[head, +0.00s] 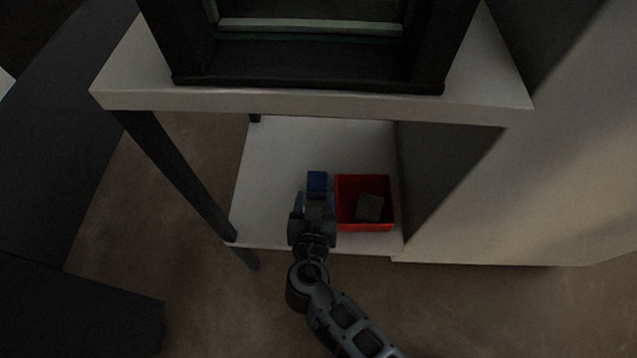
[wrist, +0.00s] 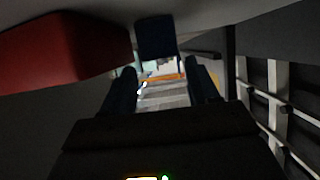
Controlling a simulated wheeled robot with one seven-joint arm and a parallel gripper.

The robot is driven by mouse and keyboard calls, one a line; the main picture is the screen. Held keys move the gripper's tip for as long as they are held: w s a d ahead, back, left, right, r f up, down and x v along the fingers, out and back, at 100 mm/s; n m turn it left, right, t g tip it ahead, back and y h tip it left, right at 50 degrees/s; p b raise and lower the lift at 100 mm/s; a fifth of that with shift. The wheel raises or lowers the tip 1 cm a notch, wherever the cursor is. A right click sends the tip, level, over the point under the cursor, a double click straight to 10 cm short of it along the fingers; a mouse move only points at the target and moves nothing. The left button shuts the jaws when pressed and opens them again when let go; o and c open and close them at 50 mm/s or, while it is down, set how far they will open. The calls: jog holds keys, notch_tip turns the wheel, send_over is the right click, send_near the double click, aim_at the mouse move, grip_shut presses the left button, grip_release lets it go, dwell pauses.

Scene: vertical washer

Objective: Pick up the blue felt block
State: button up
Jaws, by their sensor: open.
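The blue felt block (head: 317,182) lies on the white lower shelf, just left of the red bin, in the head view. In the wrist view the dark blue block (wrist: 156,39) is ahead of the fingertips, near the middle top. My gripper (head: 316,200) is just in front of the block on its near side, with its fingers pointing at it. The wrist view shows the two fingers of my gripper (wrist: 160,80) spread apart with nothing between them. The block appears to be beyond the fingertips; whether they touch it I cannot tell.
A red bin (head: 347,185) with a grey block (head: 370,207) inside stands close to the right of my gripper; its red wall (wrist: 65,45) shows in the wrist view. The white upper shelf (head: 300,103) overhangs. A dark table leg (head: 180,175) is to the left. The lower shelf (head: 268,160) is bare left of the block.

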aim_at(316, 189)
jog(key=b+x, duration=0.1)
jog(key=x, duration=0.3)
jog(key=shift+w+f, duration=0.1)
jog(key=shift+f, duration=0.05)
jog(key=c, duration=0.7)
